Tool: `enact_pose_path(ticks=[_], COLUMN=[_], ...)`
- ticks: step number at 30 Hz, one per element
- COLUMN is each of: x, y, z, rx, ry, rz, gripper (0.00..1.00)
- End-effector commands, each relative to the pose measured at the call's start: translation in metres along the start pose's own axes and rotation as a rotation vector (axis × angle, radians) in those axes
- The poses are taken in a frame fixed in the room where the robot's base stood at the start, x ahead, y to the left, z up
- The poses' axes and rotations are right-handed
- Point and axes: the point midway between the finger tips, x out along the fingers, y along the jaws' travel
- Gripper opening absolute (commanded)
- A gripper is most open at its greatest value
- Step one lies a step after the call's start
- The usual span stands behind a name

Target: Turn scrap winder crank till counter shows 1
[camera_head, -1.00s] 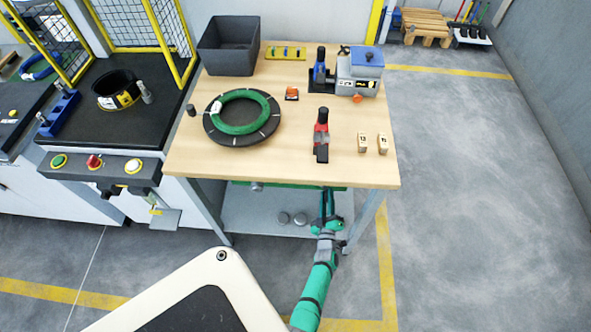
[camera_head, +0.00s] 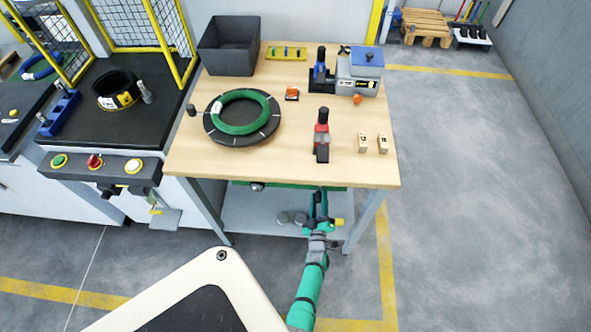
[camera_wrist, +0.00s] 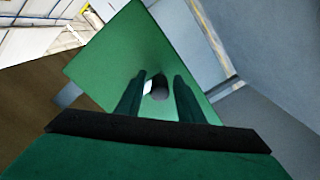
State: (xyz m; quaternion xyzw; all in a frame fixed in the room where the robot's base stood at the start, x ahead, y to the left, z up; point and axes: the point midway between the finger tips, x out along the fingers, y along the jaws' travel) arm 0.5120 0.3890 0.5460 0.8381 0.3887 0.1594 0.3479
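My gripper (camera_head: 321,195) is below the front edge of the table, and its fingers point up toward a green part (camera_head: 285,185) under the tabletop. In the wrist view my gripper (camera_wrist: 161,78) is open, with two dark green fingers apart. Beyond and between the fingertips is a dark grey rounded piece (camera_wrist: 159,92) with a white patch beside it, in front of a green panel (camera_wrist: 115,60). I cannot tell whether this piece is the crank, or whether the fingers touch it. No counter reading shows in either view.
The wooden table (camera_head: 240,165) overhangs my gripper. On it are a green coil (camera_head: 240,128) on a dark disc, a black bin (camera_head: 228,62) and a red-and-black tool (camera_head: 321,140). A table leg (camera_head: 362,220) stands close right. A lower shelf (camera_head: 262,215) lies beneath.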

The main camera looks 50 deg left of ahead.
Motion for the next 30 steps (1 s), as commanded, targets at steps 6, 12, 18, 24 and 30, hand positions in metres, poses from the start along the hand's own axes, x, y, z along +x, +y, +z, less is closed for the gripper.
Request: enact_pose_path(ticks=[6,12,18,24,30], x=[0.000,-0.006,-0.023,-0.040,-0.057], y=[0.001,0.000,0.000,0.000,0.000], z=[0.001,0.001,0.001,0.001,0.001], rx=[0.000,0.002,0.001,0.002,0.001], ry=[-0.001,-0.002,-0.003,-0.002,-0.002], rz=[0.001,0.001,0.002,0.001,0.002], gripper=[0.34,0.34,0.34,0.34,0.34])
